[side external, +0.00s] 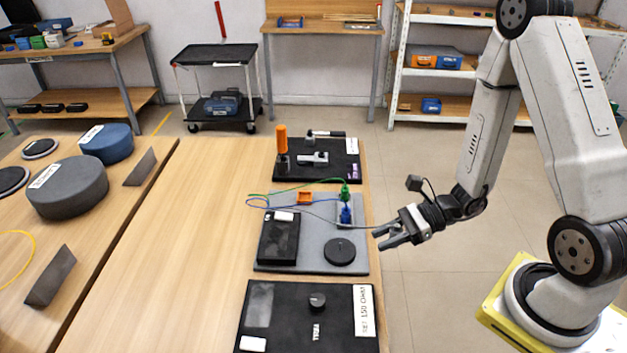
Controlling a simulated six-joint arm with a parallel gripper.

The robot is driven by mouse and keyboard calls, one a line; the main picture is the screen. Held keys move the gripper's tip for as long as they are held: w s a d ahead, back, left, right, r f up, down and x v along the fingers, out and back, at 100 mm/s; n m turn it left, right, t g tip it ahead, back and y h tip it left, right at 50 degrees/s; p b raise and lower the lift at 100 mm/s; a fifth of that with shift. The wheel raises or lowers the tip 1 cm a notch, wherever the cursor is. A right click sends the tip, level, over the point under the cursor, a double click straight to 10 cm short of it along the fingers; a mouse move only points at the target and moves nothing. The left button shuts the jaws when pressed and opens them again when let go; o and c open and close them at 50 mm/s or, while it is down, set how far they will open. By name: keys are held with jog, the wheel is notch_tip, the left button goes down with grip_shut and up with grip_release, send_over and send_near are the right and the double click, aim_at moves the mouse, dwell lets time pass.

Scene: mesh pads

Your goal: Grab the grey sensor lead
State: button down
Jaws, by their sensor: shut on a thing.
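The grey sensor lead (358,228) is a thin cable. It runs from the left part of the grey mesh pad (305,255), over the pad, to my gripper at the right. My gripper (379,239) is just past the pad's right edge, with its fingers pointing left. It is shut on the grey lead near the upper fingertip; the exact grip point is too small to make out. A green lead (318,181) and a blue lead (300,205) loop to a green connector (345,192) and a blue connector (346,214) on the pad.
The pad also carries a black box (279,238), a black disc (340,251) and an orange block (304,198). A black board (318,162) lies behind and another black board (275,310) in front. The wooden table (185,235) is clear to the left.

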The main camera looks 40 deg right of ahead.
jog(key=shift+s+r, duration=0.25)
jog(key=shift+s, duration=0.25)
dwell(0.3)
